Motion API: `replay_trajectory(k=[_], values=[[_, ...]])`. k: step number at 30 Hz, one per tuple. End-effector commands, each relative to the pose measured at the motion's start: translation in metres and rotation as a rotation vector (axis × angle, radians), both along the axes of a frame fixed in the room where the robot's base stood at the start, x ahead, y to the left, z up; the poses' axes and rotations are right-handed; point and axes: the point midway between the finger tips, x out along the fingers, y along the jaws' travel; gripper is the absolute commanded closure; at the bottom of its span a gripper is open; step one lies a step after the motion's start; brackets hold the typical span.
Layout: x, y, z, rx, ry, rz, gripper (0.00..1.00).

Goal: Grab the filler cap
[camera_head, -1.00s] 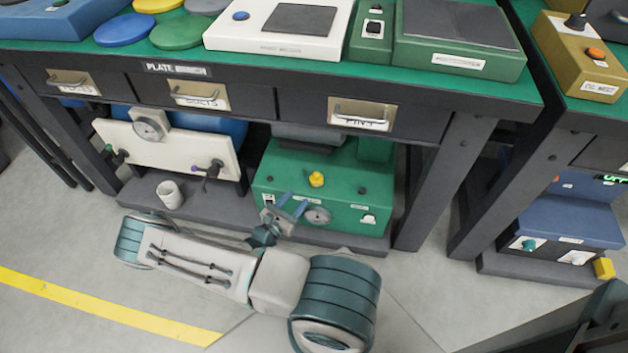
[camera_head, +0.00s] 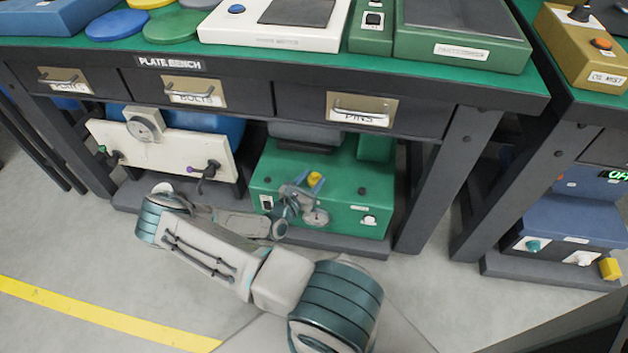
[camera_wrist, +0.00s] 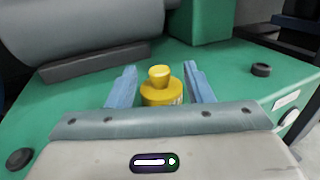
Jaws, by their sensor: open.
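The yellow filler cap (camera_wrist: 160,88) stands upright on top of the green machine (camera_wrist: 70,105) in the wrist view. It has a narrow knob over a wider round base. My gripper (camera_wrist: 160,82) is open, with one blue finger on each side of the cap and a gap to both; its palm hides the near lower part of the base. I cannot tell whether the fingers are level with the cap.
A grey cylinder (camera_wrist: 85,30) lies behind the cap on the machine. Black knobs (camera_wrist: 261,69) sit on the machine top. The plate bench (camera_head: 235,60) with drawers stands over the machine, its leg (camera_head: 440,190) to the right. A cream panel (camera_head: 160,150) stands at left.

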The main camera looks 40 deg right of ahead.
Motion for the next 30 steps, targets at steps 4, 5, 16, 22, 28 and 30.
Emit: replay_trajectory(k=[4,5,16,22,28,30], values=[[0.000,0.000,0.000,0.000,0.000,0.000,0.79],[0.000,0.000,0.000,0.000,0.000,0.000,0.87],[0.000,0.000,0.001,0.000,0.000,-0.001,1.00],[0.000,0.000,0.016,-0.001,-0.001,-0.001,1.00],[0.000,0.000,0.049,-0.001,-0.003,-0.001,1.00],[-0.015,-0.011,0.057,-0.004,0.004,-0.004,1.00]])
